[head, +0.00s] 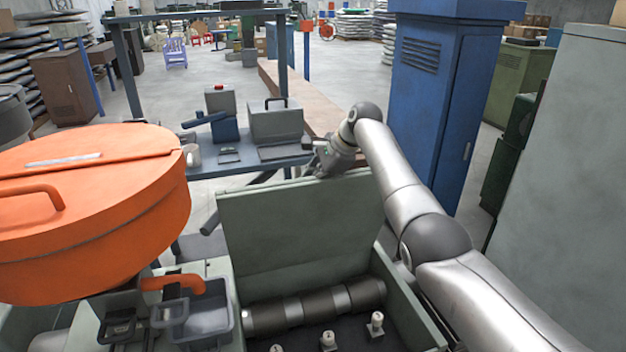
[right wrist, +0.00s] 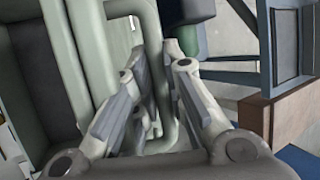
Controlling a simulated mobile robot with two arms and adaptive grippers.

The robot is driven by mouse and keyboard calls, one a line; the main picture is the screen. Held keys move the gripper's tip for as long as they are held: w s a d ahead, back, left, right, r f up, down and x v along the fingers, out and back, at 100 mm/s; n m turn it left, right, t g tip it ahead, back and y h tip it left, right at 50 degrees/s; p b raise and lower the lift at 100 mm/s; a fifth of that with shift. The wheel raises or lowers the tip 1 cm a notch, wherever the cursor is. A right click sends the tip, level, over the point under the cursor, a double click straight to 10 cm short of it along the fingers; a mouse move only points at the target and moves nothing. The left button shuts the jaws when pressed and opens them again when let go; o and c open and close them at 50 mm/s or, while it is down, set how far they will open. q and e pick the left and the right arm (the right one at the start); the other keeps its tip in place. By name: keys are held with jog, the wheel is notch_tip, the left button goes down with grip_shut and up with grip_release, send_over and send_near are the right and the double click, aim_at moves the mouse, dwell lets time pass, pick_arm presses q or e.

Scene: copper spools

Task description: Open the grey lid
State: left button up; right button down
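The grey lid (head: 300,225) stands raised, close to upright, at the back of a grey-green box (head: 412,315) in the head view. The open box shows below and in front of it. My right gripper (head: 328,160) is at the lid's top edge. In the right wrist view, the lid's pale grey-green bar handle (right wrist: 152,40) runs between the two fingers of my right gripper (right wrist: 160,75). The fingertips close in on the bar from both sides. My left gripper is not in view.
In the box lie a dark cylinder (head: 315,307) and several small pale pegs (head: 376,322). A large orange round drum (head: 90,215) is at the left. A bench (head: 235,157) with grey boxes stands behind the lid; a blue cabinet (head: 430,110) stands behind my right arm.

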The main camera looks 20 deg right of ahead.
jog(key=c, duration=1.8)
grip_release()
jog(key=shift+w+a+r, duration=0.1)
jog(key=shift+w+r, duration=0.2)
jog(key=shift+r, duration=0.05)
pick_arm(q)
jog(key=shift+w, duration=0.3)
pick_arm(e)
jog(key=shift+o, duration=0.2)
jog(key=shift+w+f, duration=0.2)
jog(key=shift+f, duration=0.1)
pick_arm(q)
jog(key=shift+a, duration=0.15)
pick_arm(e)
jog(key=shift+s, duration=0.1)
jog(key=v, duration=1.2)
jog(key=shift+f, duration=0.1)
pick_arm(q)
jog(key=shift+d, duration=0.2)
